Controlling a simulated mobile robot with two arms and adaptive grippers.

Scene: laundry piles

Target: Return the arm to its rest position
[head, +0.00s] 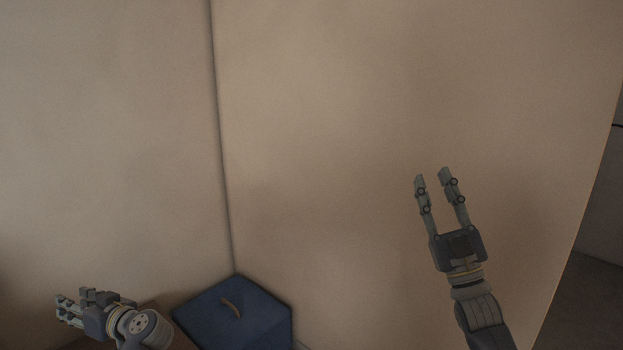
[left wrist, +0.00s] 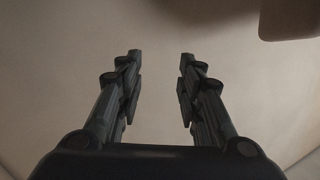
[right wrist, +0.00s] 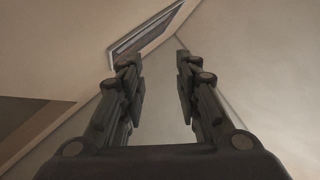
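My right gripper (head: 433,176) is raised in front of the beige wall at the right of the head view, its fingers pointing up. It is open, and the right wrist view shows nothing between its fingertips (right wrist: 156,62). My left gripper (head: 62,308) is low at the left of the head view, its fingers pointing left. In the left wrist view its fingertips (left wrist: 160,58) are apart with only a plain pale surface behind them, so it is open and empty.
A dark blue box (head: 262,318) with a small brown tab on top stands in the wall corner, right of my left gripper. Beige walls (head: 330,120) meet behind it. The right wall ends at an edge on the far right, with darker floor (head: 590,300) beyond.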

